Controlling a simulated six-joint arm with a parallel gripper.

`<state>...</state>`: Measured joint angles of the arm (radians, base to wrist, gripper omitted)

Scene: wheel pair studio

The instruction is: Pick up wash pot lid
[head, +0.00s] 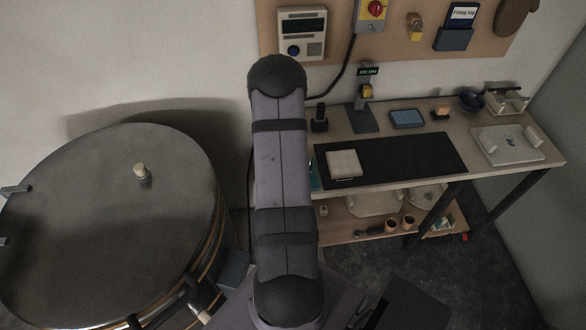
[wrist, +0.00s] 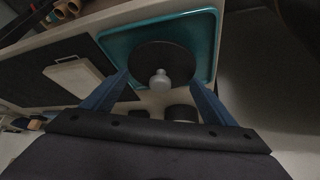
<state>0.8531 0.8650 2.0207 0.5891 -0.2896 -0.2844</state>
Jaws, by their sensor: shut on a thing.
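The wash pot lid (wrist: 148,60) is a dark round disc with a pale grey knob (wrist: 159,80). It shows in the wrist view in front of a teal tray (wrist: 207,28). My gripper (wrist: 160,78) has its two blue fingers at opposite sides of the disc, shut on the lid. Whether the lid touches anything beneath it I cannot tell. In the head view my arm hides the lid and the gripper; only a sliver of the teal tray (head: 315,178) shows beside the arm.
A large round drum (head: 90,220) stands at the left. A pegboard (head: 400,45) hangs behind. Dark round items (wrist: 181,113) sit close to the fingers.

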